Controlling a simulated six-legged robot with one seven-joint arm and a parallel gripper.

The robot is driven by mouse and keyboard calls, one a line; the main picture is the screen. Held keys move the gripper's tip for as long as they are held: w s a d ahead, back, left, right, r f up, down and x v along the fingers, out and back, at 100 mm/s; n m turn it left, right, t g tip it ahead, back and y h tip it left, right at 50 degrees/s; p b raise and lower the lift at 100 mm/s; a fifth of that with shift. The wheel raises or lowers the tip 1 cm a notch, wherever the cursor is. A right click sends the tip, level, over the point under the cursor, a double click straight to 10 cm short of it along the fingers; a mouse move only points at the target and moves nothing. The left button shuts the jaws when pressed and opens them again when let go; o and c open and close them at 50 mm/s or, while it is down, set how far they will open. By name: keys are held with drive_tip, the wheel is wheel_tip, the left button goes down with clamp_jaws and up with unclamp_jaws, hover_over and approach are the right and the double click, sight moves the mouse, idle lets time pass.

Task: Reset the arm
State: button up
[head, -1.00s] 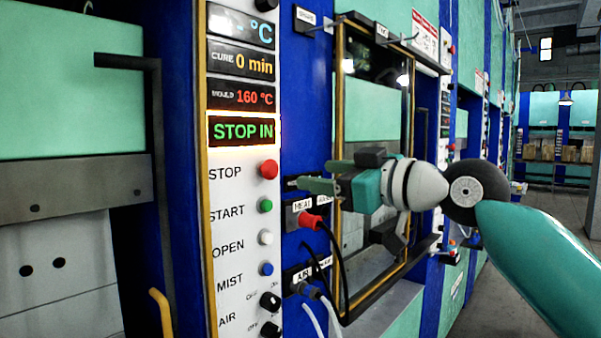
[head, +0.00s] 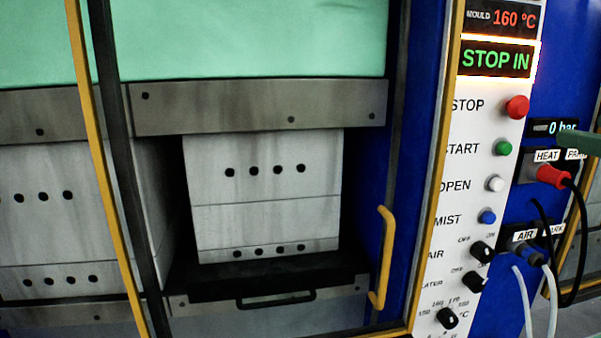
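My gripper is almost wholly out of the picture. Only a green finger-like tip (head: 582,143) shows at the right edge, in front of the panel beside the "0 bar" display. Whether the gripper is open or shut does not show. The rest of my arm is out of view.
A press with a grey mould block (head: 265,185) stands ahead behind a yellow-edged frame with a yellow handle (head: 383,257). Its control panel (head: 470,130) has red, green, white and blue buttons. A red plug (head: 552,175) with a black cable sits at the right.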

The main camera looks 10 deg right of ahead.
drive_tip(key=w+a+f+g, duration=0.2)
drive_tip(key=a+f+g, duration=0.1)
drive_tip(key=a+f, duration=0.5)
drive_tip(key=w+a+f+g, duration=0.2)
drive_tip(key=a+f, duration=0.4)
drive_tip(key=a, duration=0.3)
drive_tip(key=a+f+m+g, duration=0.1)
drive_tip(key=a+f+g, duration=0.2)
drive_tip(key=f, duration=0.9)
drive_tip(key=s+a+f+m+g, duration=0.1)
drive_tip(key=a+f+g, duration=0.3)
drive_tip(key=f, duration=0.8)
drive_tip(key=shift+s+a+m+h, duration=0.2)
drive_tip(key=shift+s+m+h, duration=0.1)
drive_tip(key=shift+m, duration=0.4)
drive_tip(key=shift+w, duration=0.1)
